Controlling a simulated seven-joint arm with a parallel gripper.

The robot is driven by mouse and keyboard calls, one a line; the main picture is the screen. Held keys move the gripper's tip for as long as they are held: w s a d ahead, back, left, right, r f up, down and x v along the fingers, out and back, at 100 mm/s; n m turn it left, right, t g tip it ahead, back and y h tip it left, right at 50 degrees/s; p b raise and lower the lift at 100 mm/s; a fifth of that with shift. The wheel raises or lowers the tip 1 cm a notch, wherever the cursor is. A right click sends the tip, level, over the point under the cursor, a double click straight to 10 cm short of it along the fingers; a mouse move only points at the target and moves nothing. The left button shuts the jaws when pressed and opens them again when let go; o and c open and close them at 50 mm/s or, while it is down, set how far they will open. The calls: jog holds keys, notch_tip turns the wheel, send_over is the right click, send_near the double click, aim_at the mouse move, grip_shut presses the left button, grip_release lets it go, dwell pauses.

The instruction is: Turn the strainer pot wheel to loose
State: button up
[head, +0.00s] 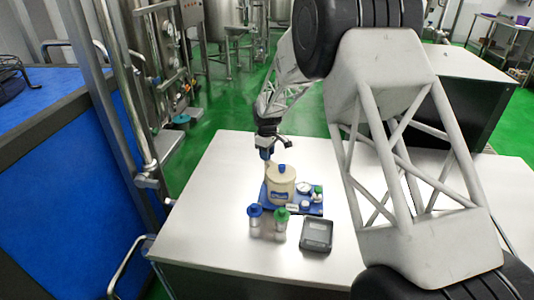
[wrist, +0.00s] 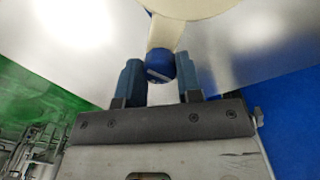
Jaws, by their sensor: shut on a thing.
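The strainer pot (head: 281,190) is a cream, round vessel with a blue knob on its top. It stands on a blue base on the white table. In the wrist view, part of the cream pot (wrist: 190,8) shows at the top edge, with a cream neck reaching toward me. A blue wheel (wrist: 160,66) with a pale mark sits at the end of this neck. My gripper (wrist: 161,80) has its two blue fingers on either side of the wheel and is shut on it. In the head view my gripper (head: 266,156) is at the pot's back left; the wheel is not clear there.
A blue-capped jar (head: 255,222) and a green-capped jar (head: 281,225) stand in front of the pot. A dark grey scale-like device (head: 316,235) lies to their right. A round dial and small capped items sit on the blue base (head: 315,210). The table's left side is bare.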

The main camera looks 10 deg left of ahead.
jog(key=shift+n, duration=0.6)
jog(key=o, duration=0.9)
jog(key=shift+o, duration=0.2)
jog(key=shift+r, duration=0.1)
jog(key=shift+r, duration=3.8)
